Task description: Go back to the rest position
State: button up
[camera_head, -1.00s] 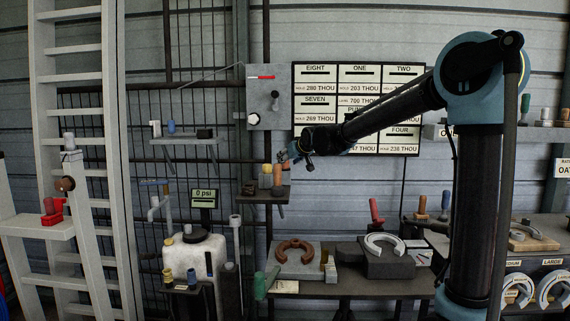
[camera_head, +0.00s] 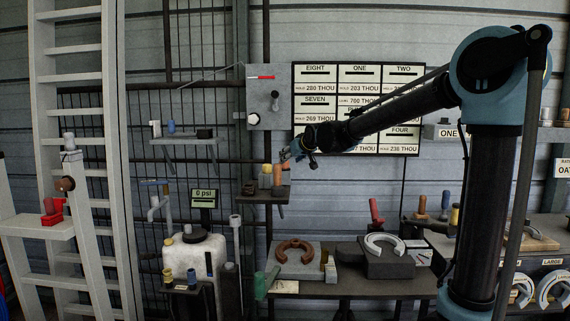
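My gripper (camera_head: 286,157) is at the end of my arm, which reaches left from the right side of the picture. It is small and dark here, just above and beside a small dark shelf (camera_head: 262,198). An orange-brown handled piece (camera_head: 277,175) and a yellow piece (camera_head: 265,181) stand on that shelf, below the gripper. A gap seems to lie between the gripper and the orange-brown piece. Whether the fingers are open or shut is too small to tell.
A grey wall box (camera_head: 268,97) and a board of labelled cards (camera_head: 312,103) are behind my arm. A bench (camera_head: 350,288) below holds a rusty horseshoe (camera_head: 295,251) and a grey horseshoe (camera_head: 384,243). A ladder (camera_head: 44,130) stands at left.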

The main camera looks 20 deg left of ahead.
jog(key=s+d+f+m+g+h, duration=0.1)
jog(key=s+d+f+h, duration=0.2)
jog(key=d, duration=0.7)
jog(key=s+d+f+m, duration=0.1)
jog(key=s+d+f, duration=0.35)
jog(key=d, duration=0.65)
jog(key=s+d+f+m+g+h, duration=0.1)
jog(key=s+d+f+m+h, duration=0.2)
jog(key=d, duration=0.7)
jog(key=s+d+f+m+g, duration=0.1)
jog(key=s+d+f, duration=0.5)
jog(key=s, duration=0.3)
jog(key=s+d+f+m+g+h, duration=0.1)
jog(key=s+d+f+g, duration=0.1)
jog(key=s+d+f, duration=0.4)
jog(key=s+d+f+m+g+h, duration=0.1)
jog(key=s+d+f, duration=0.5)
jog(key=s, duration=0.7)
jog(key=shift+d+f+g, duration=0.25)
jog(key=shift+d+g, duration=0.15)
jog(key=shift+g, duration=0.3)
